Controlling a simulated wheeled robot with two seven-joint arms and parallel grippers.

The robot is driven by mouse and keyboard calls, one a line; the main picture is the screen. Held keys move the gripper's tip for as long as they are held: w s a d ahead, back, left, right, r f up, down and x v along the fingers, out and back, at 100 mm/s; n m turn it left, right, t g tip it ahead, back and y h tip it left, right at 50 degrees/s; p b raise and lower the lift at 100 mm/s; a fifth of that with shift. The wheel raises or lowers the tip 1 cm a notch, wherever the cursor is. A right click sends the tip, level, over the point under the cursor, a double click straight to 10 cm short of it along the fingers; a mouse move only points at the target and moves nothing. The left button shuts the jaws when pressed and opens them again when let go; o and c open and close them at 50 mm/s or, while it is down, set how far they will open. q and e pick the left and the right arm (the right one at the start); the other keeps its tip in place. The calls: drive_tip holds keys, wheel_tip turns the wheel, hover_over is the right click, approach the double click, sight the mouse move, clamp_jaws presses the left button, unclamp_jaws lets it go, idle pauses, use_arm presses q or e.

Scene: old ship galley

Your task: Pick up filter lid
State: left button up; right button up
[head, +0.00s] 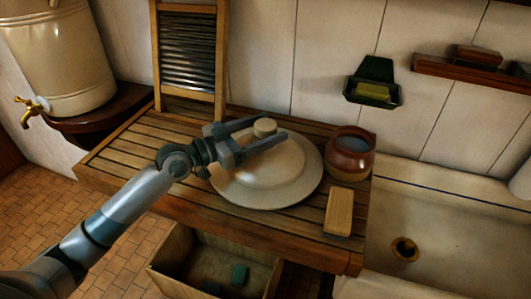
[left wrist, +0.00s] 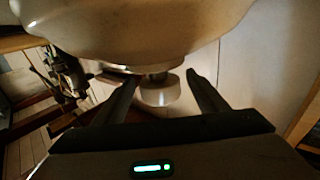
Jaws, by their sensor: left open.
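The filter lid (head: 293,180) is a broad cream disc with a raised dome and a small round knob (head: 265,127). It lies on the slatted wooden counter (head: 150,140). My left gripper (head: 270,128) is open, with one finger on either side of the knob. In the left wrist view, the pale knob (left wrist: 160,92) shows between the two finger tips, with gaps beside it. The lid's body (left wrist: 140,30) fills the top of that view. The arm and fingers hide part of the lid's left side. My right gripper is not in view.
A brown pot (head: 349,158) stands close to the lid's right, with a wooden block (head: 339,212) in front of it. A washboard (head: 190,50) leans behind. A cream container with a brass tap (head: 28,110) stands left, and a sink (head: 440,225) lies right.

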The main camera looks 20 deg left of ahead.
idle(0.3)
use_arm(q)
clamp_jaws()
drive_tip(key=shift+r, duration=0.15)
drive_tip(key=shift+r, duration=0.5)
drive_tip(key=shift+r+b, duration=1.1)
drive_tip(key=shift+r, duration=3.4)
drive_tip(key=shift+f, duration=0.1)
